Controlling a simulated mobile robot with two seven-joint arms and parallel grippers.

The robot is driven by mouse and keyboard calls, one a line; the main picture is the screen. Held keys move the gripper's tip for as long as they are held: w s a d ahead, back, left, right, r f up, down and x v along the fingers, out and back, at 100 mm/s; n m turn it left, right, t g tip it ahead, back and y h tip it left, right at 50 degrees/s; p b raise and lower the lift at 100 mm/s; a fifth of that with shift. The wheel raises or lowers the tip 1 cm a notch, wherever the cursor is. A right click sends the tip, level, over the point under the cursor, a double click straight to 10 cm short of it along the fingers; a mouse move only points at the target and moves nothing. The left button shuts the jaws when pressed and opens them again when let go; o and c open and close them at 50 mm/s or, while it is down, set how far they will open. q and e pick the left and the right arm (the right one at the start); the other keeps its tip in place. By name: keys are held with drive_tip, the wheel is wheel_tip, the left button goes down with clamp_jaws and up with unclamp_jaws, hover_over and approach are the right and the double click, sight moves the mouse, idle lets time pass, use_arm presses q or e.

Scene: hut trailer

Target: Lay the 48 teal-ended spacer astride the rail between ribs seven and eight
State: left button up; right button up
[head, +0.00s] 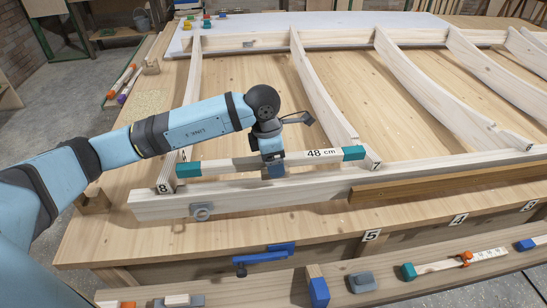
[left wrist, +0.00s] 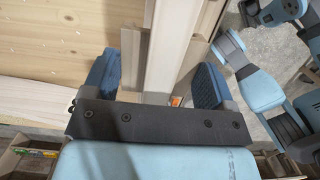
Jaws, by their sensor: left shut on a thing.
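The spacer (head: 322,154) is a pale bar marked 48 cm with teal ends. It spans between rib 8 (head: 193,95) on the left and rib 7 (head: 318,92) on the right, just behind and above the front rail (head: 300,187). Its teal ends show close to both ribs. I cannot tell whether it rests on the rail. My left gripper (head: 273,166) is shut on the spacer near its middle. In the left wrist view, pale wood shows between the gripper's blue fingers (left wrist: 160,82). My right gripper is not in view.
A brown strip (head: 450,177) lies along the rail's front at right. A blue clamp (head: 264,258) is at the bench's front edge. More curved ribs (head: 430,92) stand at right.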

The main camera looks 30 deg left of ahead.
sight(276, 181)
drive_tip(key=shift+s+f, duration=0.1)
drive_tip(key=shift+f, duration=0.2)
use_arm(q)
drive_tip(key=shift+f, duration=0.15)
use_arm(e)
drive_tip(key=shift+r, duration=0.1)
use_arm(q)
drive_tip(key=shift+f, duration=0.15)
drive_tip(key=shift+f+b, duration=0.85)
drive_tip(key=shift+b, duration=0.05)
drive_tip(key=shift+f, duration=0.15)
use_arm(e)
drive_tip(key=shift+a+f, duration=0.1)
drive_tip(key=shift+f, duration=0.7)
use_arm(q)
drive_tip(key=shift+f, duration=0.15)
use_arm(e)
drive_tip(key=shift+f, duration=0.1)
use_arm(q)
drive_tip(key=shift+f+b, duration=0.9)
drive_tip(key=shift+b, duration=0.05)
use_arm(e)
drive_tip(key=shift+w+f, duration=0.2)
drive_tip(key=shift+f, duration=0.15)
use_arm(q)
drive_tip(key=shift+f+b, duration=0.55)
drive_tip(key=shift+f, duration=0.15)
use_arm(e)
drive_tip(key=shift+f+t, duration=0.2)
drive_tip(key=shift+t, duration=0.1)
